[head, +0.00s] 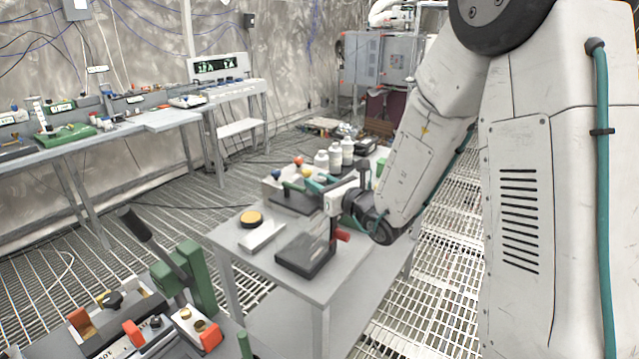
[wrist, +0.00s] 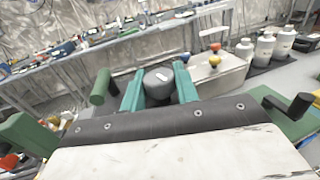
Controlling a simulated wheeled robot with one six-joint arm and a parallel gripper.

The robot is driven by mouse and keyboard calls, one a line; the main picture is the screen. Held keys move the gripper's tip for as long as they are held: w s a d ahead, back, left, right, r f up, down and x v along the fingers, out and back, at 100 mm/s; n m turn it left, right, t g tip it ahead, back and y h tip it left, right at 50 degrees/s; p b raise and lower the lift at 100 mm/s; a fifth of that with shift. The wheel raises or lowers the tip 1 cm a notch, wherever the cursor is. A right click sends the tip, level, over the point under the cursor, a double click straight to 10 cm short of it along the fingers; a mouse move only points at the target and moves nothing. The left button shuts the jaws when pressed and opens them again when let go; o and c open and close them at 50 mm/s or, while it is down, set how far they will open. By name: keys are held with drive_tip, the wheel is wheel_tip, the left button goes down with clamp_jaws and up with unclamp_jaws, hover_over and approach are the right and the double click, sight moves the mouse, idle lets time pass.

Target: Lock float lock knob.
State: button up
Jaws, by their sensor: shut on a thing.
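A dark grey round knob (wrist: 160,88) with a small white mark on its top sits between the teal fingers of my gripper (wrist: 157,76) in the wrist view. The fingers press on it from both sides. I take it to be the float lock knob. In the head view my gripper (head: 320,184) is over the small table, at the top of a device on a dark base (head: 303,257). The knob cannot be made out there, and the arm and device parts cover the contact.
The table (head: 262,272) also holds a yellow-topped round piece (head: 251,218), a box with coloured balls and white bottles (head: 335,157). A red part (head: 343,236) juts out below my wrist. A green lever machine (head: 195,275) stands front left. A long bench (head: 130,128) lines the wall.

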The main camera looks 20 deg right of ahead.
idle(0.3)
drive_tip(key=o, duration=0.9)
drive_tip(key=shift+s, duration=0.1)
